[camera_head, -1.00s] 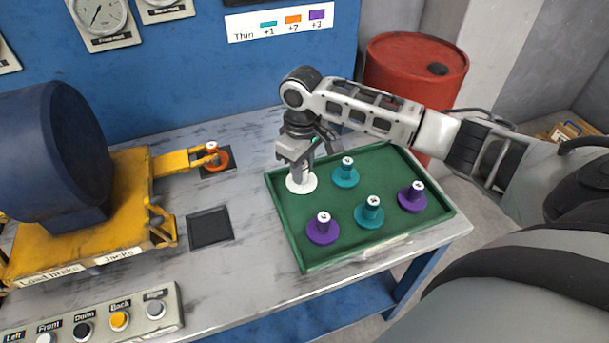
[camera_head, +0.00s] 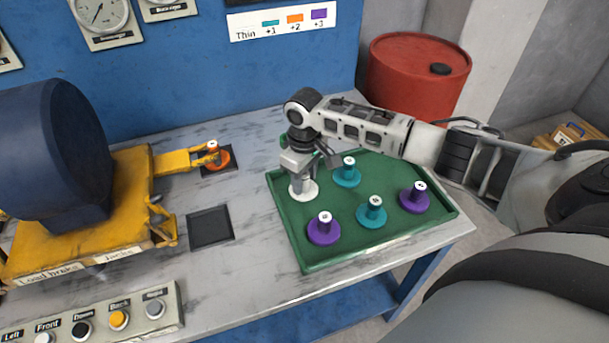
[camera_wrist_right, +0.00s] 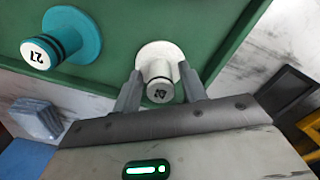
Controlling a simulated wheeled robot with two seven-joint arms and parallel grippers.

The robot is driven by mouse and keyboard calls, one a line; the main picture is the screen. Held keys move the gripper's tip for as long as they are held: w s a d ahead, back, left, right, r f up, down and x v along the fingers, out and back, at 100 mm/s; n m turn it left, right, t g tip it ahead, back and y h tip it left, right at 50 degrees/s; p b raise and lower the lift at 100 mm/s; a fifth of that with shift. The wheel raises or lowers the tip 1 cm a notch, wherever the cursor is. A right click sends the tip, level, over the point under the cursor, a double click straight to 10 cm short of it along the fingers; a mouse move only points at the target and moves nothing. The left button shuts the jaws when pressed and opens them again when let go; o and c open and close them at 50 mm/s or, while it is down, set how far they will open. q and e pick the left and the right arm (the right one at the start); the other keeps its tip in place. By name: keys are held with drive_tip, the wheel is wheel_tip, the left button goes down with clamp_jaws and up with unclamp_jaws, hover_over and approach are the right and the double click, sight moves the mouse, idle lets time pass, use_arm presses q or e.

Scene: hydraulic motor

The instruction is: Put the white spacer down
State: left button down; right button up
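The white spacer (camera_head: 307,193), a flat disc with a knob, stands upright at the left side of the green tray (camera_head: 327,258). It appears to rest on the tray floor. My right gripper (camera_head: 297,182) is directly above it and partly hides it. In the right wrist view, the fingers (camera_wrist_right: 160,72) are spread on either side of the white spacer's knob (camera_wrist_right: 158,75), with narrow gaps showing beside it. My left gripper is not in view.
Two teal spacers (camera_head: 347,177) (camera_head: 371,217) and two purple spacers (camera_head: 323,233) (camera_head: 414,202) stand in the tray. An orange spacer (camera_head: 222,160) sits on a dark pad by the yellow jack frame (camera_head: 130,185). An empty dark square (camera_head: 210,228) lies left of the tray.

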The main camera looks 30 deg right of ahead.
drive_tip(key=shift+r, duration=0.1)
wheel_tip(320, 180, up, 12)
drive_tip(key=shift+p, duration=0.45)
idle(0.7)
